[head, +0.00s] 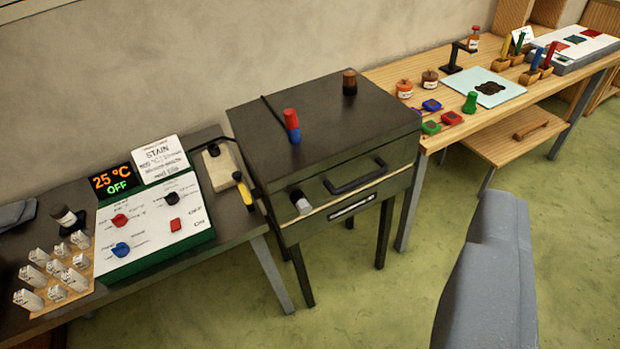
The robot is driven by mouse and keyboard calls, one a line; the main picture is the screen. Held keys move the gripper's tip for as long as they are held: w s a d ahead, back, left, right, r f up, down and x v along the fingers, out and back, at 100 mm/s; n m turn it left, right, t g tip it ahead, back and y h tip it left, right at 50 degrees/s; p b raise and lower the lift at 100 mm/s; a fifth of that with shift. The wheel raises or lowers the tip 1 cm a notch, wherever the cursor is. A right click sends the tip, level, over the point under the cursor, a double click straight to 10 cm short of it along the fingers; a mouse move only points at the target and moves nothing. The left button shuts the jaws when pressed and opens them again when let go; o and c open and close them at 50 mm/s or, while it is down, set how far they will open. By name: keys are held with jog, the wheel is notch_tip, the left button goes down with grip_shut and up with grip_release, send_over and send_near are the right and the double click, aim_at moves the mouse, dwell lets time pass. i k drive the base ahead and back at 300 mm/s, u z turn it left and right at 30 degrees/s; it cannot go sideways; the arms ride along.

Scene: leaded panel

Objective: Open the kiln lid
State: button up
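The kiln (290,236) is a dark box on legs in the middle of the head view. Its dark lid (325,115) is down and looks shut, with a pale seam along the front below it. A black bar handle (356,176) is on the lid's front. A red and blue cylinder (291,126) and a brown and black one (349,82) stand on the lid. A thin dark rod lies near the red and blue one. My gripper's fingers do not show; a grey part, likely of my own arm, fills the lower right.
Left of the kiln, a dark bench holds a green-edged control panel (150,240), a display (112,180) reading 25 °C OFF, and several small white blocks. A wooden bench (390,75) with jars and tools stands right. Green floor (375,295) is clear in front.

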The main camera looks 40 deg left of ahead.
aim_at(346, 140)
jog(key=u, duration=0.1)
jog(key=i, duration=1)
